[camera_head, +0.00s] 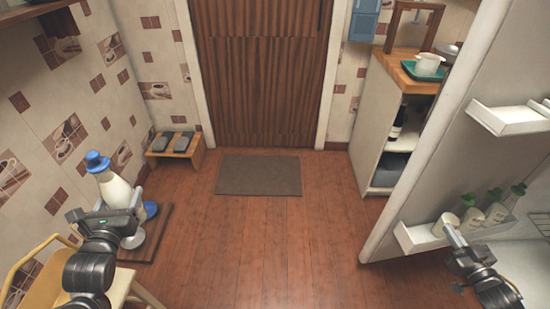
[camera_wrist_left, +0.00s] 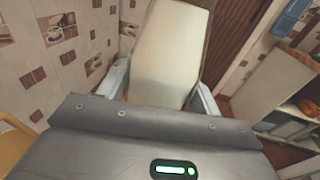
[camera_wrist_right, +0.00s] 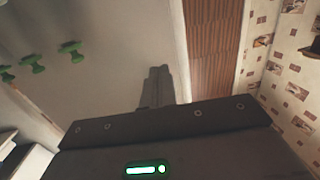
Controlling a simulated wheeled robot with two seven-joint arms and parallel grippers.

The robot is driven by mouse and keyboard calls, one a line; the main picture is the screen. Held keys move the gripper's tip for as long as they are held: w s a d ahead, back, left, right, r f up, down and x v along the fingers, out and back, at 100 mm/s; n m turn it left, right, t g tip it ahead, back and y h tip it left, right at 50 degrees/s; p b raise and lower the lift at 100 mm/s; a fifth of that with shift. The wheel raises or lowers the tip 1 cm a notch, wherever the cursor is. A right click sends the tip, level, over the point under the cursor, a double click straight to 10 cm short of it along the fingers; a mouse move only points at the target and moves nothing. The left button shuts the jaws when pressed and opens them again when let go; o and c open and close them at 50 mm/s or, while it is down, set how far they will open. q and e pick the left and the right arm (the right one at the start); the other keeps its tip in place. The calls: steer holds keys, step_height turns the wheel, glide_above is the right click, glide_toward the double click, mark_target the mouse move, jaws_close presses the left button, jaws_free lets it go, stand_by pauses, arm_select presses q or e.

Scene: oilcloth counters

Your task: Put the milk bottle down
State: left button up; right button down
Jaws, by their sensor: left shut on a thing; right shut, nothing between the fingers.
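The milk bottle (camera_head: 114,189) is white with a blue cap (camera_head: 96,161), at the left in the head view. It stands tilted, its cap leaning to the left. My left gripper (camera_head: 137,211) is shut around its body and partly hides it. In the left wrist view the pale bottle (camera_wrist_left: 168,55) fills the space between the two fingers. A dark brown board (camera_head: 152,240) lies below the bottle; I cannot tell whether they touch. My right gripper (camera_head: 449,224) is shut and empty at the right, in front of the white wall shelf; its fingers (camera_wrist_right: 157,86) are together in the right wrist view.
A yellow chair (camera_head: 28,268) is at the lower left, close to my left arm. A white ledge (camera_head: 409,238) with several potted plants is by my right gripper. The wooden floor (camera_head: 262,240) in the middle is clear.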

mark_target(419, 184)
arm_select(q)
steer(key=shift+a+f, duration=0.2)
steer(key=shift+a, duration=0.25)
arm_select(e)
steer(key=shift+w+a+r+t+y, duration=0.1)
steer(key=shift+a+r+t+y, duration=0.1)
steer(key=shift+r, duration=0.35)
steer(key=shift+w+a+r+t+y, duration=0.1)
steer(key=shift+a+r, duration=0.05)
steer(key=shift+r, duration=0.4)
steer(key=shift+w, duration=0.1)
arm_select(q)
steer(key=shift+f, duration=0.1)
arm_select(e)
steer(key=w, duration=0.4)
steer(key=w+a, duration=0.1)
steer(key=w, duration=0.4)
steer(key=w+a, duration=0.1)
steer(key=w, duration=0.3)
steer(key=shift+w+a, duration=0.1)
steer(key=shift+w, duration=0.2)
